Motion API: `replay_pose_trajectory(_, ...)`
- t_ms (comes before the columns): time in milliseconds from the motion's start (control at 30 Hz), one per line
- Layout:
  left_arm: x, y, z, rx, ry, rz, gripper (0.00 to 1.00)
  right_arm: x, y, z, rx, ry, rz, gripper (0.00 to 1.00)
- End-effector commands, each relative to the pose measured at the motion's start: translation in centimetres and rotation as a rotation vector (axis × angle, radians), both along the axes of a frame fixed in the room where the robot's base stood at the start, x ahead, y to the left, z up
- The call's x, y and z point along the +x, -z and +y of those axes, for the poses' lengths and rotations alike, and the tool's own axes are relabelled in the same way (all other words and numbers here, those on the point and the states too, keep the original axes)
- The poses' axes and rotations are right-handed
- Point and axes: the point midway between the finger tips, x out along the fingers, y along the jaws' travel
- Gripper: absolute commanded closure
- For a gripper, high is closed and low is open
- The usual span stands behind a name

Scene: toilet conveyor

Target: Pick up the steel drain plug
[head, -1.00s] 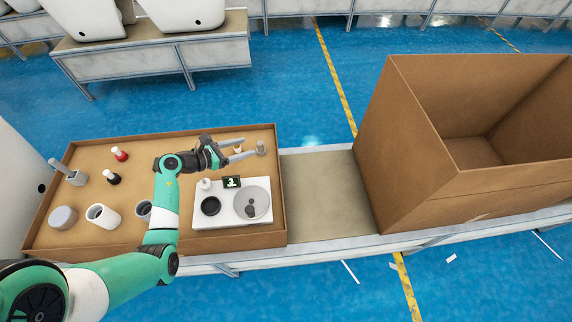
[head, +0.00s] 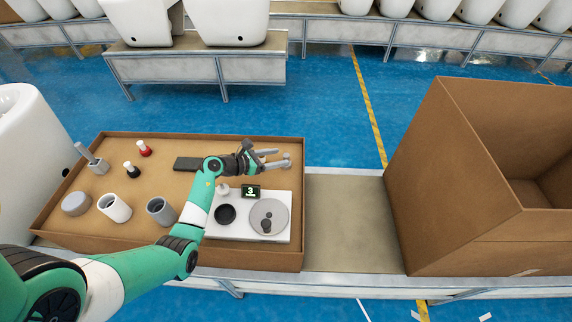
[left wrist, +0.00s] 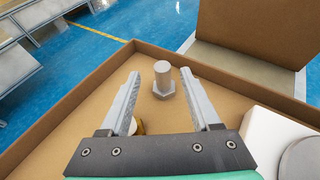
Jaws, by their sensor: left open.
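The steel drain plug (left wrist: 164,82) appears to be the grey upright cylinder with a wider angular base. It stands on the brown tray floor near the tray's far right corner. In the head view the plug (head: 287,158) is at the tips of my left gripper (head: 281,158). In the left wrist view my left gripper (left wrist: 174,72) is open, with the plug showing between its fingers, near the tips. I see no finger closed on it. A small brass-coloured piece (left wrist: 138,127) is partly hidden by the left finger. My right gripper is not in view.
A white scale (head: 225,233) with a round plate (head: 284,211) and small display (head: 251,191) sits near the gripper. The brown tray (head: 150,252) also holds several cups and bottles. A large cardboard box (head: 440,190) stands right, beyond bare conveyor (head: 345,220).

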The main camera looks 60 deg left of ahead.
Motion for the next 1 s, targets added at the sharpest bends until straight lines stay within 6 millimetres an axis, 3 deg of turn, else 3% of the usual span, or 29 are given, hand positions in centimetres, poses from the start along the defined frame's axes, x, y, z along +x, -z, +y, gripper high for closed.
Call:
replay_pose_trajectory(33,1.0,1.0,-0.2,0.004,0.005,-0.002,0.36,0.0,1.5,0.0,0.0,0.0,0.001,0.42)
replay_pose_trajectory(133,2.6,1.5,-0.1,0.002,0.003,-0.002,0.36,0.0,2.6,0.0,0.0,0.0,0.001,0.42)
replay_pose_trajectory(467,3.6,1.4,0.0,0.0,0.0,0.0,0.38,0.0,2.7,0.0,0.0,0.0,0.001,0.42)
replay_pose_trajectory(800,3.6,1.4,0.0,0.0,0.0,0.0,0.99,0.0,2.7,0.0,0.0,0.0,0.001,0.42)
replay_pose_trajectory(1000,3.6,1.4,0.0,0.001,0.0,-0.001,1.0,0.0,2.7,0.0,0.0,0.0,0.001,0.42)
